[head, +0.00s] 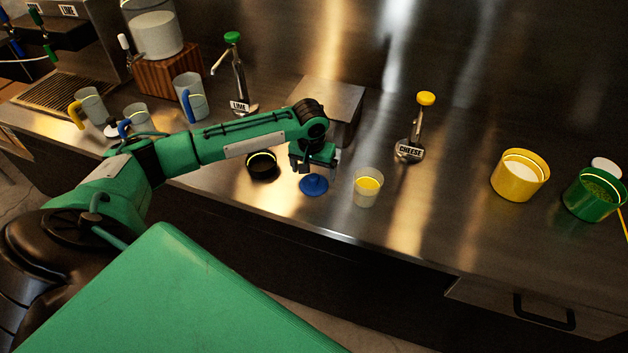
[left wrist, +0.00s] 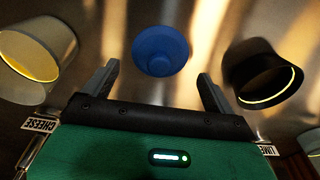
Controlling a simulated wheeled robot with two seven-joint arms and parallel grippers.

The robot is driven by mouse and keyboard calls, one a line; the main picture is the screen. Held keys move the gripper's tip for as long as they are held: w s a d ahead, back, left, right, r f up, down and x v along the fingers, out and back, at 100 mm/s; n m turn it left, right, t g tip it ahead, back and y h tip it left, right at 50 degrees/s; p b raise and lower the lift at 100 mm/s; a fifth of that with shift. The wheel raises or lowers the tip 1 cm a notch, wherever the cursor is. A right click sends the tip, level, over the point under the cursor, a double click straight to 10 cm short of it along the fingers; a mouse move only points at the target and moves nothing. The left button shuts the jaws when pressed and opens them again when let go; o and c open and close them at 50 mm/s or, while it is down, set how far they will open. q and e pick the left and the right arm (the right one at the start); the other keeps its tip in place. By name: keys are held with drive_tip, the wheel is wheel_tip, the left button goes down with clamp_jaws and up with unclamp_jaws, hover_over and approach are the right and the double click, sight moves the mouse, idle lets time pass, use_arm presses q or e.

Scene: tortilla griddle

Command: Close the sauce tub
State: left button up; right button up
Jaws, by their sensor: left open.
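A blue round lid-like piece (head: 313,186) with a raised middle lies on the steel counter. In the left wrist view the blue piece (left wrist: 160,50) shows ahead of the fingertips, between their lines. A pale tub with yellow contents (head: 367,187) stands open to its right. A black open tub with a bright rim line (head: 262,166) stands to its left. I cannot tell which one is the sauce tub. My left gripper (head: 314,167) points down above the blue piece; its fingers (left wrist: 157,79) are apart with nothing between them. My right gripper is in no view.
A cheese pump (head: 410,150) and a lime pump (head: 239,106) stand behind, with a steel box (head: 330,96) between them. Mugs (head: 190,97) stand at the left. Yellow (head: 520,176) and green (head: 594,194) containers stand at the right.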

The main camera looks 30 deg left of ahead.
sight(314, 177)
use_arm(q)
drive_tip(key=shift+w+f, duration=0.15)
drive_tip(key=shift+f, duration=1.5)
drive_tip(key=c, duration=1.8)
